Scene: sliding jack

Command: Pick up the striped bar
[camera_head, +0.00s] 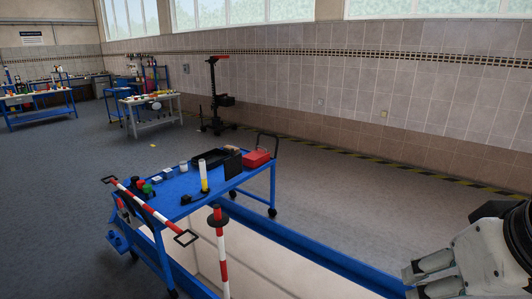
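A red-and-white striped bar (151,211) slants across the near left end of a blue cart (217,185). It has a black loop at its lower right end and a small handle at its upper left end. A second red-and-white striped bar (222,262) stands upright in front of the cart, with a black collar near its top; its lower end is cut off by the frame. My gripper (409,283) is at the bottom right, well to the right of both bars. Its two fingers are apart with nothing seen between them.
The cart carries a yellow-and-white cylinder (204,177), a red box (256,159), a dark case (212,157) and small items. Blue rails edge a light-floored pit (290,266) in front. Open grey floor (330,195) lies behind; workbenches (152,112) stand at the back left.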

